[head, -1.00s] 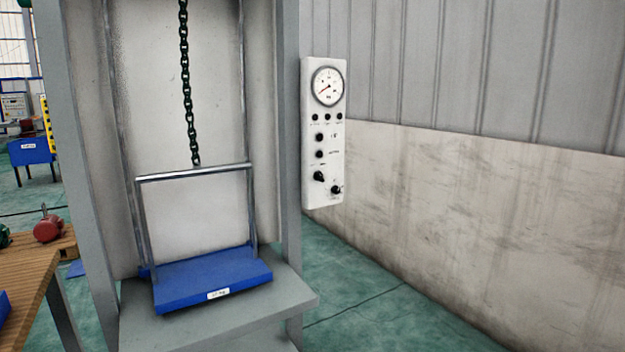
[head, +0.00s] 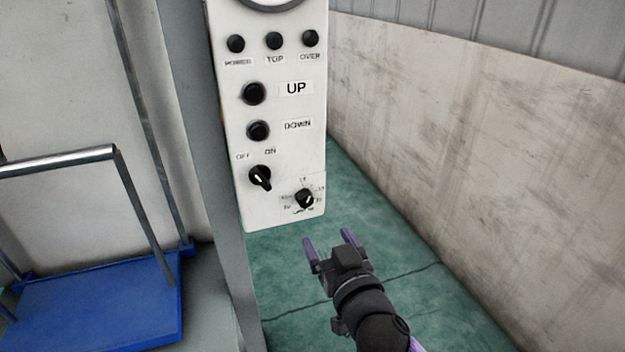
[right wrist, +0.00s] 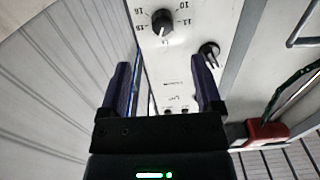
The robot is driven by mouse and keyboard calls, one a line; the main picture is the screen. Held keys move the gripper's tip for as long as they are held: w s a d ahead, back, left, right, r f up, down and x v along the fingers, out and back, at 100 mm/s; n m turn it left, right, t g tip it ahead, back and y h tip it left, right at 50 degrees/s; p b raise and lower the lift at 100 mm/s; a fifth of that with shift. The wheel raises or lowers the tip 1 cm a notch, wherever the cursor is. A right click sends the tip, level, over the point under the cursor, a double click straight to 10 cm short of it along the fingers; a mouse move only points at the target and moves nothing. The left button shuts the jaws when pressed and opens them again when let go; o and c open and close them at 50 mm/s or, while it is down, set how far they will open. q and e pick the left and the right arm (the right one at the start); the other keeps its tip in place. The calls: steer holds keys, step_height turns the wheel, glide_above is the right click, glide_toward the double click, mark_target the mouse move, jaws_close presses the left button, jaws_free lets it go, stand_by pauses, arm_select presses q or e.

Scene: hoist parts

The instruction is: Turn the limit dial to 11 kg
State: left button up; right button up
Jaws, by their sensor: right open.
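The limit dial (head: 304,199) is a small black knob at the lower right of the white control panel (head: 285,215), with small numbers around it. It also shows at the top of the right wrist view (right wrist: 163,21), upside down, with 10 and 11 among its marks. I cannot tell exactly which number its pointer meets. My right gripper (head: 328,238) is open and empty, with purple fingers, below and apart from the dial. In the right wrist view both fingers (right wrist: 162,72) stand apart with nothing between them. My left gripper is not in view.
A black OFF/ON switch (head: 260,177) sits left of the dial. The UP button (head: 254,92) and DOWN button (head: 258,130) are above it. A grey post (head: 205,180) and blue platform (head: 100,310) stand left. A wall (head: 470,150) runs along the right, with green floor between.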

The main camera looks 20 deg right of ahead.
mark_target(307, 203)
steer(key=w, duration=0.3)
steer(key=w+b, duration=0.1)
steer(key=w, duration=0.2)
steer(key=w+b, duration=0.1)
steer(key=w, duration=0.2)
steer(key=shift+a+r, duration=0.15)
steer(key=shift+a, duration=0.2)
steer(key=shift+w, duration=0.35)
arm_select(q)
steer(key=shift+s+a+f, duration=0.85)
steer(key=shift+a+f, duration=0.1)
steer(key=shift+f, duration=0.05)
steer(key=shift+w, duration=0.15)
arm_select(e)
steer(key=c, duration=0.5)
jaws_close()
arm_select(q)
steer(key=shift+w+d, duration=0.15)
